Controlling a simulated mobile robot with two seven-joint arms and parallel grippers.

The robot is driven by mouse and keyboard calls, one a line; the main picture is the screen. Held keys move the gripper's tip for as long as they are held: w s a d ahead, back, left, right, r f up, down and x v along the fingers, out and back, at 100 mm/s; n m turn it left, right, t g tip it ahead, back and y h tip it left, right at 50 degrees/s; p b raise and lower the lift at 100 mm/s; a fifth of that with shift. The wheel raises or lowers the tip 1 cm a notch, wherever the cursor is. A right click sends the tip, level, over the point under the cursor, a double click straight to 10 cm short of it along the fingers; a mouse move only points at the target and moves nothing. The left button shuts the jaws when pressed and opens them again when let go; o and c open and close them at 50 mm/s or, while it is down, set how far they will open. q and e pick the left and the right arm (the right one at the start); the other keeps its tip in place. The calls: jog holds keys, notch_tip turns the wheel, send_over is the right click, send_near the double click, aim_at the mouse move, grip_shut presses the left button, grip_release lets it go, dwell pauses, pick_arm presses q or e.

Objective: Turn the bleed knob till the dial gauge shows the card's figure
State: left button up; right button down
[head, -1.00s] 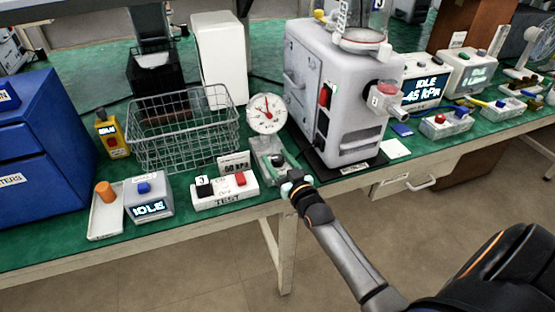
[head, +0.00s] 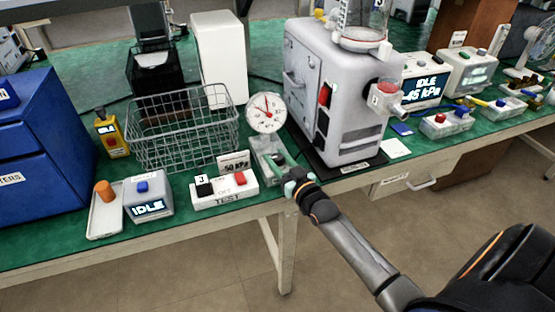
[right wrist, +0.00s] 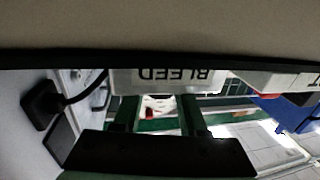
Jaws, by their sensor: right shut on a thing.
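The dial gauge (head: 266,113) has a white face and a red needle pointing roughly upward; its figures are too small to read. It stands on a grey bleed block (head: 266,150). The figure card (head: 233,164) stands behind the TEST switch box and seems to read 50 kPa, though blurred. My right gripper (head: 291,180) is at the front end of the bleed block, at the bench edge. In the right wrist view, its fingers (right wrist: 157,112) point at the upside-down BLEED label (right wrist: 175,76). It is shut on the bleed knob, which is mostly hidden. My left gripper is out of view.
The TEST switch box (head: 225,193) is left of the block, with a wire basket (head: 183,128) behind. The large grey pump (head: 335,90) stands close on the right. A box reading IDLE (head: 149,196) and a tray (head: 105,218) are further left.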

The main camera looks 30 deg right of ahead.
jog(key=shift+n+y+b, duration=0.45)
jog(key=shift+n+y, duration=0.25)
jog(key=shift+y, duration=0.4)
jog(key=shift+w+n+y+b, duration=0.1)
jog(key=shift+n+y+b, duration=0.3)
jog(key=shift+y, duration=0.3)
jog(key=shift+r+n+y+b, duration=0.1)
jog(key=shift+n+y+b, duration=0.4)
jog(key=shift+y, duration=0.1)
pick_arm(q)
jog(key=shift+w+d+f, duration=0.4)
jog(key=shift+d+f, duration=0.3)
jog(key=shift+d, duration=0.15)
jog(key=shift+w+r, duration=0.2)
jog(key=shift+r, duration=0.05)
pick_arm(e)
jog(key=c, duration=0.8)
grip_release()
jog(key=o, duration=0.3)
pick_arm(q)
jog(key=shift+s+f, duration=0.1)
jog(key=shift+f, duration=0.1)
pick_arm(e)
jog(key=shift+o, duration=0.3)
